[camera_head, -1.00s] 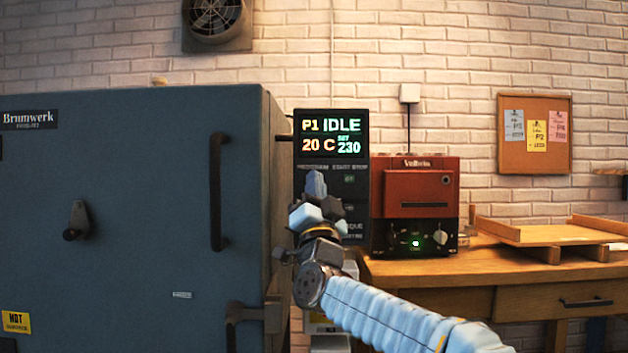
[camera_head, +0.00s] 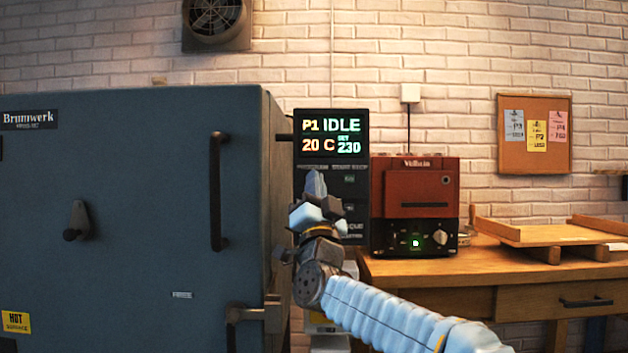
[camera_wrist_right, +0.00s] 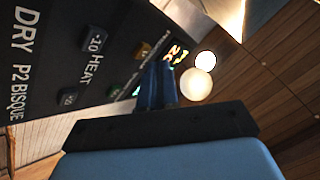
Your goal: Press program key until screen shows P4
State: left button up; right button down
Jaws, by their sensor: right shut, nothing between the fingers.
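The screen (camera_head: 331,133) on the control panel (camera_head: 352,190) reads P1, IDLE, 20 C and SET 230. My right gripper (camera_head: 315,184) is shut and empty, with its tips in front of the panel, just below the PROGRAM label. It covers the panel's left part in the head view, so the program key cannot be made out there. In the right wrist view, the shut fingers (camera_wrist_right: 158,86) point at the panel face (camera_wrist_right: 70,60), close to its small keys. I cannot tell whether the tips touch a key. My left gripper is not in view.
A large blue-grey kiln (camera_head: 130,220) with a door handle (camera_head: 217,190) stands left of the panel. A red oven (camera_head: 415,195) with a green light sits on the wooden bench (camera_head: 420,268) to the right. A wooden tray (camera_head: 545,233) lies farther right.

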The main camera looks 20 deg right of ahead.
jog(key=shift+w+d, duration=0.1)
jog(key=shift+w, duration=0.25)
jog(key=shift+w, duration=0.35)
dwell(0.6)
jog(key=shift+s+b, duration=0.65)
jog(key=shift+s, duration=0.1)
dwell(0.4)
